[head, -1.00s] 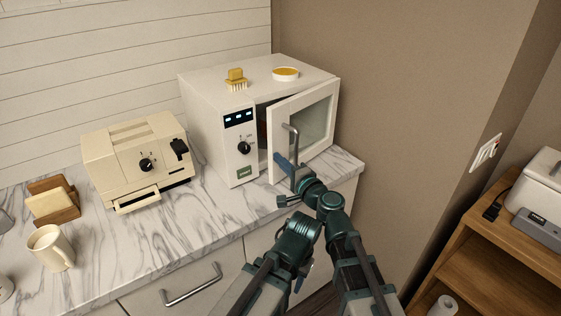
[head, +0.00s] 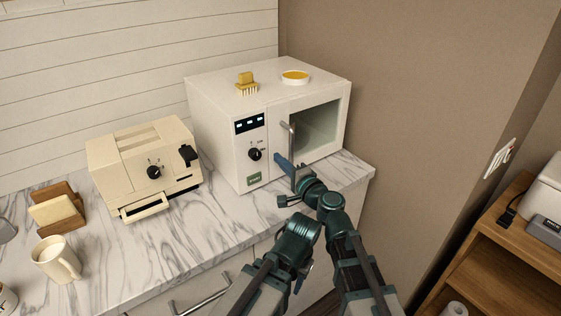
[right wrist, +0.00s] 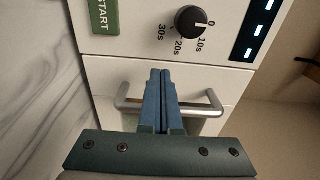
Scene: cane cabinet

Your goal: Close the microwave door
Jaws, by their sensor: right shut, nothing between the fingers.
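The white microwave (head: 222,120) stands on the marble counter. Its door (head: 337,146), with a dark window, looks flush or almost flush with the front; any thin gap is too small to tell. The upright metal door handle (head: 287,136) is beside the control panel. My right gripper (head: 279,160) is shut and empty, with its blue fingertips at the lower part of the handle. In the right wrist view the shut fingers (right wrist: 162,78) cross in front of the handle (right wrist: 130,111); whether they touch it I cannot tell.
A yellow brush (head: 246,83) and a small yellow-filled dish (head: 295,76) sit on the microwave. A cream toaster (head: 130,165), a mug (head: 55,260) and a wooden holder (head: 50,208) stand to the left. A wooden shelf (head: 495,265) is at the right.

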